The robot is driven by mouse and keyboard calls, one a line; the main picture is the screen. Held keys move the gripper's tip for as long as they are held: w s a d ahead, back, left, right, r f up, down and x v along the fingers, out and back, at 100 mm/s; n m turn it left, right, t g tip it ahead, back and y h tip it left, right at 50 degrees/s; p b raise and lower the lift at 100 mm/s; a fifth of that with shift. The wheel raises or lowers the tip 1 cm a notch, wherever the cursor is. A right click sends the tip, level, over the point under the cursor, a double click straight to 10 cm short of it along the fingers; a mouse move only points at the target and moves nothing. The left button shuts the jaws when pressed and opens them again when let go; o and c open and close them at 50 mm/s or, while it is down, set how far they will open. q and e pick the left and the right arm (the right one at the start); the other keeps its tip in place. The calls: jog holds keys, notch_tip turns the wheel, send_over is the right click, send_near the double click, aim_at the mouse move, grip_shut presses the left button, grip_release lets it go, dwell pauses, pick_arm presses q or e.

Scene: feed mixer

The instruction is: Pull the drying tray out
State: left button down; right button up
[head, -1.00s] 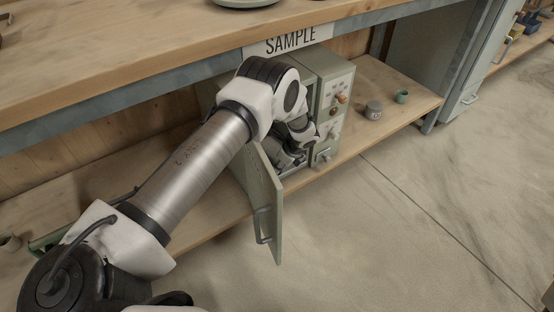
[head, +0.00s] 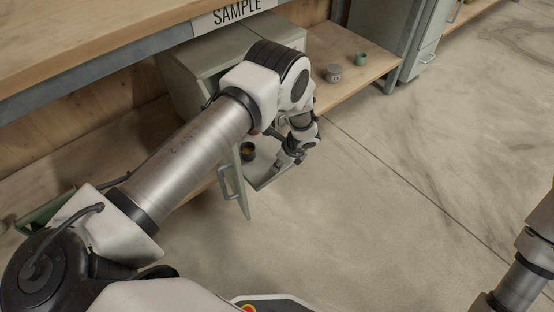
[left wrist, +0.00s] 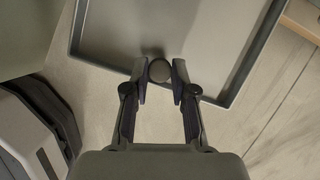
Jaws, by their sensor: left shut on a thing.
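The drying tray (head: 262,163) is a shallow grey tray with a raised dark rim. In the head view it sticks out of the front of the grey-green oven (head: 190,80), beside its open door (head: 236,188). In the left wrist view the tray (left wrist: 185,30) fills the top, with a round dark knob (left wrist: 159,70) at its near edge. My left gripper (head: 284,164) is at the tray's front; its fingers (left wrist: 159,84) are shut on the knob from both sides. My arm hides much of the oven's front. My right gripper is out of view.
A dark cup (head: 247,151) with brown contents stands in the tray. A grey tin (head: 333,73) and a green cup (head: 361,59) stand on the lower shelf (head: 350,45) to the right. The floor (head: 390,180) in front is clear.

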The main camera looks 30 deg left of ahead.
pick_arm(q)
jog(key=shift+d, duration=0.1)
jog(key=c, duration=0.9)
grip_release()
jog(key=shift+c, duration=0.2)
jog(key=v, duration=1.2)
